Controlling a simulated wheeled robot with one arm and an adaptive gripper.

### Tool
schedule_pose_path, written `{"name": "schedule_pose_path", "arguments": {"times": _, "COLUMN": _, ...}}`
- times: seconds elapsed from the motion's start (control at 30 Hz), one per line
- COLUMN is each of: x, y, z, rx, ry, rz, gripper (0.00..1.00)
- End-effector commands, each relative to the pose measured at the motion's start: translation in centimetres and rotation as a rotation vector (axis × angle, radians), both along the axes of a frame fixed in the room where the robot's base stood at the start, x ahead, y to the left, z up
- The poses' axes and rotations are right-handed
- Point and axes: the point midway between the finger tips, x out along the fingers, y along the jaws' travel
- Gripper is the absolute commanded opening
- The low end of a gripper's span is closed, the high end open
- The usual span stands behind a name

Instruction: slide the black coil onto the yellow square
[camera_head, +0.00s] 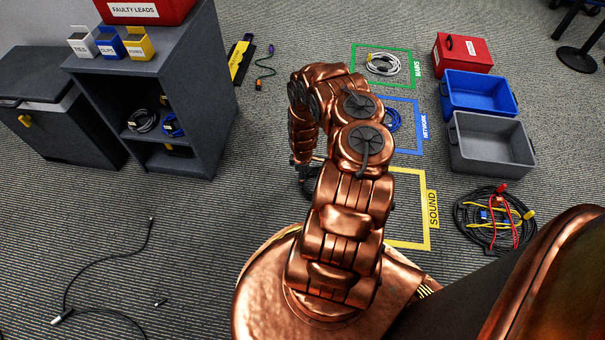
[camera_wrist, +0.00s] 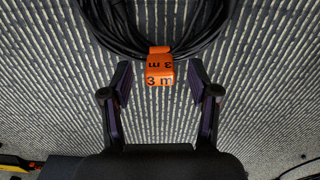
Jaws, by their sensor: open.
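The black coil (camera_wrist: 155,30) lies on the carpet at the top of the wrist view, with an orange "3 m" tag (camera_wrist: 160,72) at its near edge. My gripper (camera_wrist: 159,68) is open and empty. Its two fingertips stand on either side of the tag, apart from it. In the head view, a small dark part of the coil (camera_head: 307,181) shows left of my arm, which hides the rest. The yellow square (camera_head: 408,246) is a floor outline labelled SOUND, right of my arm. Its left part is hidden behind my arm.
A green square (camera_head: 381,46) with a white coil and a blue square (camera_head: 418,125) with a blue coil lie beyond. A grey bin (camera_head: 490,147), a blue bin and a mixed cable pile (camera_head: 495,222) are at right. A grey shelf (camera_head: 208,100) stands at left. Loose cable lies lower left.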

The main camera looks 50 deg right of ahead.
Motion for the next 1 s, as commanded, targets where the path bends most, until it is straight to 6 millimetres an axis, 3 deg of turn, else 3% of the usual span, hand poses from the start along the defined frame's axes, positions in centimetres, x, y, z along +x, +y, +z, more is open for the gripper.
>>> {"name": "schedule_pose_path", "arguments": {"times": 0.13, "x": 0.01, "y": -0.02, "z": -1.18, "rx": 0.000, "ry": 0.000, "rz": -0.001, "gripper": 0.60}}
{"name": "schedule_pose_path", "arguments": {"times": 0.57, "x": 0.01, "y": -0.02, "z": -1.37, "rx": 0.000, "ry": 0.000, "rz": 0.000, "gripper": 0.59}}
{"name": "schedule_pose_path", "arguments": {"times": 1.0, "x": 0.01, "y": 0.01, "z": -1.38, "rx": 0.000, "ry": 0.000, "rz": 0.000, "gripper": 0.14}}
